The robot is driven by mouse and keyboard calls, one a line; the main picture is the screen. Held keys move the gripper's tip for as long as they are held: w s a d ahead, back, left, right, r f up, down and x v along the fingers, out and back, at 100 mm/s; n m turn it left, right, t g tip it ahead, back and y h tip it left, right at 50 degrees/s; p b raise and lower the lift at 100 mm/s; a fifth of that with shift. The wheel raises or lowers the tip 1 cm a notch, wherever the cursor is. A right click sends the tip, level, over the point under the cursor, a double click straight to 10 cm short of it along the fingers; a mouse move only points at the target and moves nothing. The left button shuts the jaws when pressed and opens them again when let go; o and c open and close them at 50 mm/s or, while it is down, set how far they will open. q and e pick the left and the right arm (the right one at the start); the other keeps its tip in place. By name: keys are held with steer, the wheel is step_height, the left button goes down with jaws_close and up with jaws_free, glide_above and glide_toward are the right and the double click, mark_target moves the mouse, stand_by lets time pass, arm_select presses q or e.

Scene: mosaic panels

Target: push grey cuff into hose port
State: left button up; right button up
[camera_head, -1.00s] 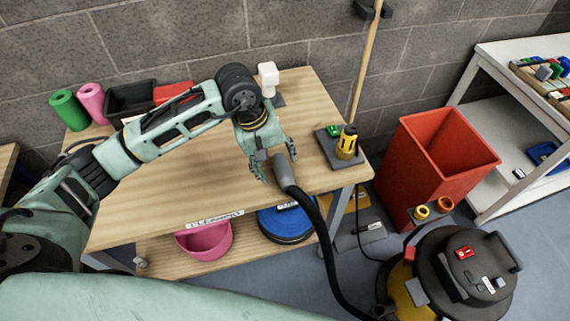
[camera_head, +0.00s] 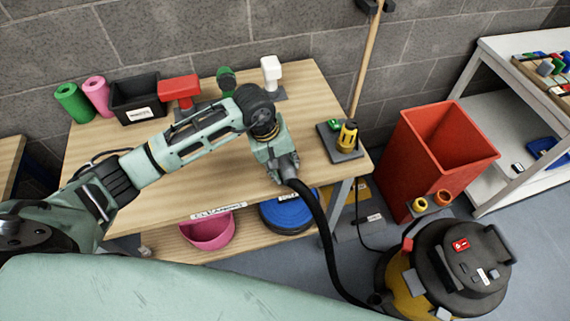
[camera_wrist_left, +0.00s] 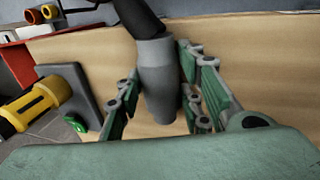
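The grey cuff (camera_wrist_left: 158,80) sits on the end of the black hose (camera_head: 322,225). My left gripper (camera_head: 284,172) is over the right front part of the wooden table. In the left wrist view, its fingers (camera_wrist_left: 160,92) lie close on both sides of the cuff and appear shut on it. The hose runs from the cuff over the table edge, down to the black and yellow vacuum (camera_head: 450,265). A yellow ring (camera_head: 420,205) and an orange ring (camera_head: 443,198) are on a grey bracket by the vacuum; I cannot tell which part is the hose port. My right gripper is not in view.
A yellow and black fitting (camera_head: 347,137) stands on a grey plate at the table's right edge. A red bin (camera_head: 425,170) stands right of the table (camera_head: 200,180). The table's middle is clear.

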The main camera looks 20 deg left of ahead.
arm_select(q)
steer(key=c, duration=0.6)
steer(key=shift+r, duration=0.1)
steer(key=shift+c, duration=0.2)
